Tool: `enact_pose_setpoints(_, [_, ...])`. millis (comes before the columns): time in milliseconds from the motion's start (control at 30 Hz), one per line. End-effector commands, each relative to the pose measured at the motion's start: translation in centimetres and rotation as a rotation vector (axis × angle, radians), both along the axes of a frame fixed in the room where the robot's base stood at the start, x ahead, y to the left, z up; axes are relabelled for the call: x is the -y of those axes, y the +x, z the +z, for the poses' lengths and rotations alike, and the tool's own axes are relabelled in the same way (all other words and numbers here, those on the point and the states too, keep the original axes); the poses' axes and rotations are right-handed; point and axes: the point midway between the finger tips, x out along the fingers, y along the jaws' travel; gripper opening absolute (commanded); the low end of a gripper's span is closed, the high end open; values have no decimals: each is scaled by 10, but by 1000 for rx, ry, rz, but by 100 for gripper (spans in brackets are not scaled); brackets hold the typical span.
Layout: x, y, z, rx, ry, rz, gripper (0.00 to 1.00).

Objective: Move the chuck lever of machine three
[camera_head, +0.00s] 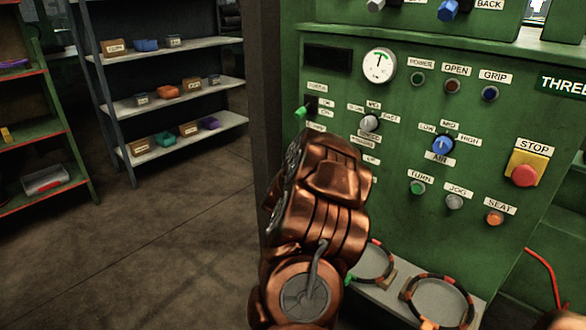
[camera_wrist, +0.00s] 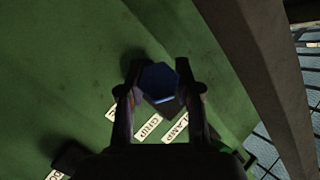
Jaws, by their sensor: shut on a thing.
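In the wrist view my gripper (camera_wrist: 160,88) has its two dark fingers on either side of a blue, faceted knob (camera_wrist: 159,79) and is shut on it. The knob stands out from a green panel (camera_wrist: 60,75). Tilted labels below it include one reading GRIP (camera_wrist: 148,128) and one that seems to read LAMP or CLAMP (camera_wrist: 175,128). The knob looks like the end of the chuck lever, but its shaft is hidden. In the head view the green machine (camera_head: 525,125) bears the sign THREE (camera_head: 565,86). My copper arm hides my gripper and the held knob there.
The panel carries a round gauge (camera_head: 379,65), a green-tipped lever (camera_head: 301,112), a blue AIR selector (camera_head: 443,146) and a red STOP button (camera_head: 524,176). Striped rings (camera_head: 440,277) lie on a ledge below. Shelves (camera_head: 170,100) stand at the left, with open floor before them.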

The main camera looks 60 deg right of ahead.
Motion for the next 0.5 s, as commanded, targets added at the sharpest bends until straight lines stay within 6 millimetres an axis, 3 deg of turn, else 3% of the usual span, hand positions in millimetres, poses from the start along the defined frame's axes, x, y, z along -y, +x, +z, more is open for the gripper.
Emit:
enact_pose_setpoints(67, [1,-1,-1,0,3,-3,0])
enact_pose_setpoints(100, [1,-1,-1,0,3,-3,37])
enact_pose_setpoints(333, [0,0,-1,1,3,-1,60])
enact_pose_setpoints(500, [0,0,-1,0,2,0,60])
